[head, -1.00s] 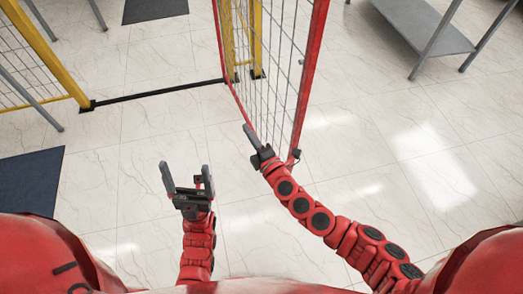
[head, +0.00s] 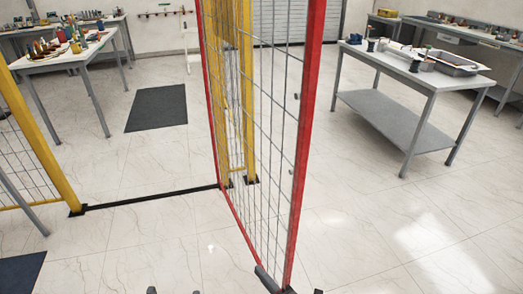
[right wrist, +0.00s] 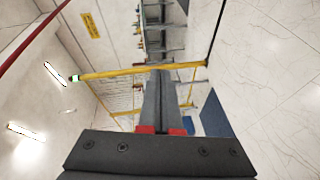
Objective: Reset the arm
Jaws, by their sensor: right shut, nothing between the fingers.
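My right gripper (head: 266,277) shows at the bottom edge of the head view, by the lower end of the red-framed mesh door (head: 308,130). I cannot tell whether it touches the door frame. In the right wrist view the two dark fingers of this gripper (right wrist: 160,78) lie together, shut, with nothing between them. Only the fingertips of my left gripper (head: 173,291) show at the bottom edge of the head view. They stand apart, open, with nothing seen between them. Both arms are otherwise out of the head view.
Yellow fence posts (head: 38,140) and a dark floor bar (head: 150,197) stand at the left. A grey table (head: 408,75) stands at the right and a cluttered one (head: 62,62) at the back left. A dark mat (head: 157,108) lies on the floor. The front right floor is clear.

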